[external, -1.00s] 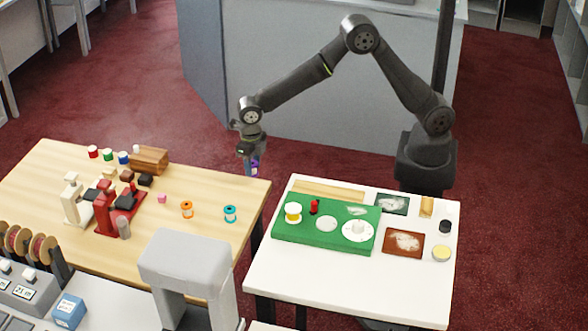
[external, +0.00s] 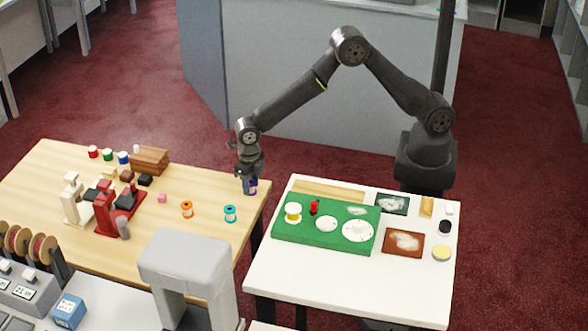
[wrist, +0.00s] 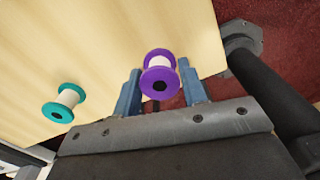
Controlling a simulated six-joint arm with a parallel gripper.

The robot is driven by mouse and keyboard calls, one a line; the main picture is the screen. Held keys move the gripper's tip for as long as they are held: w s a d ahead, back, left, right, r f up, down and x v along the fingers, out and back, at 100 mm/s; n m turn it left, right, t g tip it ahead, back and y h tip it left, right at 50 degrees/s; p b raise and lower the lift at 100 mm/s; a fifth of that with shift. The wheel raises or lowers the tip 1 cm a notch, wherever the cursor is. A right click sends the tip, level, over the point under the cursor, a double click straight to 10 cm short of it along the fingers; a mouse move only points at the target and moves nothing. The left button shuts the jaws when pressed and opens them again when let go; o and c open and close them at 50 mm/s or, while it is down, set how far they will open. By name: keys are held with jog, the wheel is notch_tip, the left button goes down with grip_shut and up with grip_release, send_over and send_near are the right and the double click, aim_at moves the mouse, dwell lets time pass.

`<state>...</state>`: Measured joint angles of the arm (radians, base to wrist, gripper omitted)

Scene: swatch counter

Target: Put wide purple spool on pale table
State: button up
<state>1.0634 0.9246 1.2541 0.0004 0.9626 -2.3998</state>
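The purple spool (external: 251,187) has a white core and sits between the fingers of my gripper (external: 249,176), over the right back corner of the light wooden table (external: 150,215). In the wrist view the purple spool (wrist: 159,62) lies between the two blue fingers of my gripper (wrist: 160,78), with its flange close against both. I cannot tell whether it touches the wood. The white-topped pale table (external: 300,275) stands to the right, across a gap.
A teal spool (external: 230,214) and an orange spool (external: 187,209) stand near on the wooden table.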

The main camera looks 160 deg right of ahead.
aim_at(250, 182)
jog(key=o, duration=0.3)
notch_tip(250, 182, up, 12)
jog(key=shift+r, duration=0.2)
dwell(0.3)
jog(key=shift+f, duration=0.1)
notch_tip(250, 182, down, 12)
jog(key=shift+f, duration=0.1)
jog(key=shift+r, duration=2.05)
